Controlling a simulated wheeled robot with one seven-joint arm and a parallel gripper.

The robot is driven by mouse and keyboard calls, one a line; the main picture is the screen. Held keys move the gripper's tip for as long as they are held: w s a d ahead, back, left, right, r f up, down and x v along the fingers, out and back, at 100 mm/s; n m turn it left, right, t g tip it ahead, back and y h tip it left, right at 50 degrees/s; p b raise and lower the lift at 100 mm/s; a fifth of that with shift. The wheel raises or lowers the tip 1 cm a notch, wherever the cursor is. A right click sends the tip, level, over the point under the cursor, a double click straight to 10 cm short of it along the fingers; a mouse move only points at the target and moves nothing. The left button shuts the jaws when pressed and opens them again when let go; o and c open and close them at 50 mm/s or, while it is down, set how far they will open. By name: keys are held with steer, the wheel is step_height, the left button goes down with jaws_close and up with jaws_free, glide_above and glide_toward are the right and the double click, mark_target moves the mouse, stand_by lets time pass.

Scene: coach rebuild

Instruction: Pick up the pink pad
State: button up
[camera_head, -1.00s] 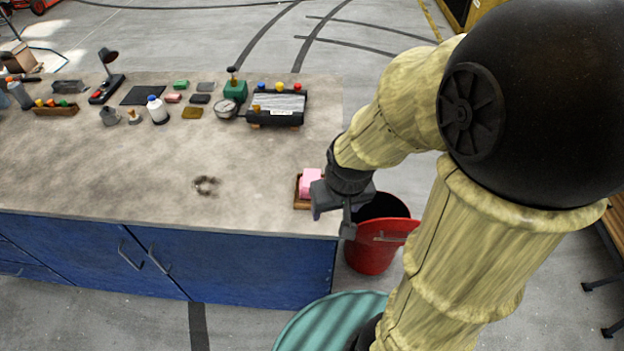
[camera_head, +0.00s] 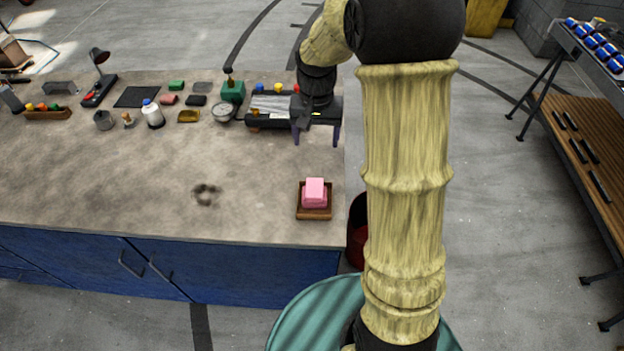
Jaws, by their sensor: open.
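A bright pink pad (camera_head: 314,190) sits in a small brown wooden tray (camera_head: 314,214) near the front right corner of the bench. It looks like one pink block on another, but I cannot tell for sure. My gripper covers part of that device.
The black device (camera_head: 268,122) stands at the back right of the bench (camera_head: 110,180), beside a green block with a handle (camera_head: 232,91) and a round gauge (camera_head: 223,112). A white bottle (camera_head: 153,114) stands further left. A red bin (camera_head: 356,228) stands off the right edge.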

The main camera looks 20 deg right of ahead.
steer(key=p, duration=0.3)
glide_above(315, 184)
step_height(315, 184, down, 12)
steer(key=shift+s+f, duration=0.1)
stand_by(0.4)
steer(key=shift+f+p, duration=1.3)
steer(key=shift+f, duration=1.25)
steer(key=c, duration=1.1)
